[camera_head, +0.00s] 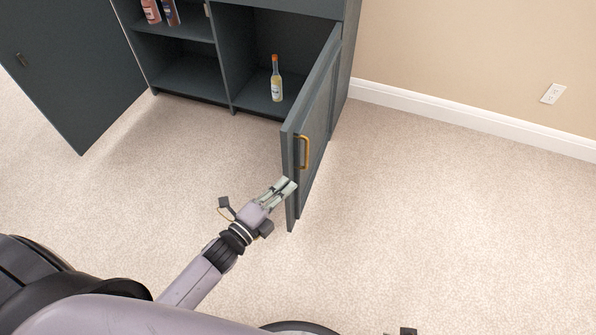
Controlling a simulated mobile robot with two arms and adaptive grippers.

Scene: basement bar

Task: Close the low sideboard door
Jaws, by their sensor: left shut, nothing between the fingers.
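The low sideboard (225,55) is dark grey-blue. Its right door (318,105) stands wide open, jutting out towards me, with a brass handle (305,152) on its right-hand face. Its left door (65,75) also stands open, swung out to the left, with a small handle. My left gripper (289,186) is shut and empty. Its fingertips are at the lower part of the right door's free edge, on the left side of the handle; I cannot tell whether they touch it. My right gripper's fingers are not seen.
A sauce bottle (277,80) with an orange cap stands inside the right compartment. Two cans (160,12) stand on the upper left shelf. Beige carpet (440,200) is clear right of the door, up to the wall with a white baseboard (450,115).

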